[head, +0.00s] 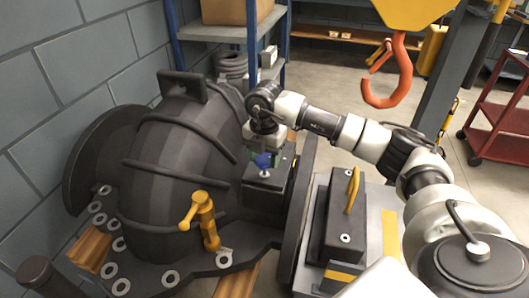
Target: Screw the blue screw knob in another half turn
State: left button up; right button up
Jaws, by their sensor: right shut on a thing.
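The blue screw knob (263,161) stands on top of a small dark block on the right side of the big dark casing (180,150). My right gripper (264,152) reaches in from the right and points down over the block. Its fingers are shut on the blue knob, which shows between and just below them. The far side of the knob is hidden by the fingers. My left gripper is not in view.
A yellow valve handle (204,215) stands on the casing's flange, in front of the knob. A dark box with a yellow handle (352,190) is to the right. An orange hook (398,75) hangs above my right arm. A red cart (500,120) stands far right.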

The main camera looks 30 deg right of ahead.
aim_at(265, 158)
jog(key=m+p, duration=0.2)
jog(key=m, duration=0.4)
jog(key=shift+r+m, duration=0.1)
jog(key=shift+m, duration=0.2)
dwell(0.5)
jog(key=o, duration=0.9)
notch_tip(265, 158, up, 11)
jog(key=shift+f, duration=0.15)
